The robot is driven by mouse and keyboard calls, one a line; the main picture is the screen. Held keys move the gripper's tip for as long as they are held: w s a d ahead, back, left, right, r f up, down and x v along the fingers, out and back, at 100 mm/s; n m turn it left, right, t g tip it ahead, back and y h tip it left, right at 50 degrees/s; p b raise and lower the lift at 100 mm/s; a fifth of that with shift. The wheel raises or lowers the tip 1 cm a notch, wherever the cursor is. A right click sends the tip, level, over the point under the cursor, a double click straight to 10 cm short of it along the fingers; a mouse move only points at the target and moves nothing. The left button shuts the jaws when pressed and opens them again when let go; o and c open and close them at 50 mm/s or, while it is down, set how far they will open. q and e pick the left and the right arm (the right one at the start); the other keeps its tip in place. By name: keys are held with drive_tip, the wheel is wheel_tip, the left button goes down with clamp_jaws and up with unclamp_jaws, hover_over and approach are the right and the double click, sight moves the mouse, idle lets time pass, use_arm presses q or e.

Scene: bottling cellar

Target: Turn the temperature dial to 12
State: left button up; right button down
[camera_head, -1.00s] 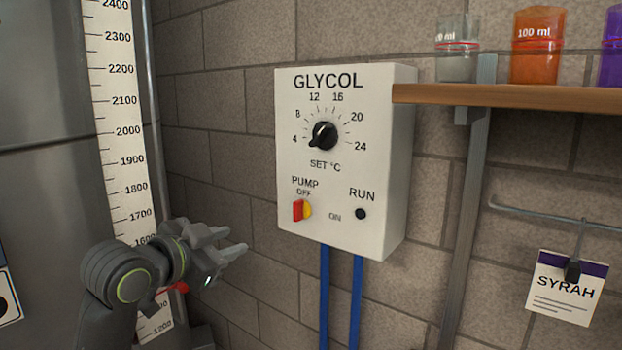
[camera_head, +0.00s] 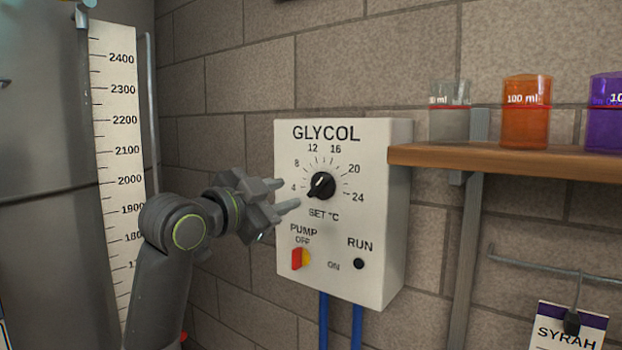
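The temperature dial (camera_head: 321,186) is a black round knob on the white GLYCOL box (camera_head: 384,230), with a scale marked 4, 8, 12, 16, 20 and 24. The knob's raised grip lies slanted from upper right to lower left; its lower-left end lies just below the 4. The 12 is above the knob, a little left. My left gripper (camera_head: 288,193) is open and empty, its two fingertips at the left edge of the box face, just left of the dial and apart from the knob. My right gripper is not in view.
A wooden shelf (camera_head: 490,158) with beakers juts out at right. A steel tank (camera_head: 45,200) with a scale strip stands at left.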

sight(316, 185)
use_arm(q)
drive_tip(key=p+x, duration=0.3)
drive_tip(key=x, duration=0.5)
drive_tip(key=shift+r, duration=0.1)
drive_tip(key=shift+w+d, duration=0.25)
drive_tip(key=shift+w, duration=0.2)
drive_tip(key=shift+c, duration=0.3)
clamp_jaws()
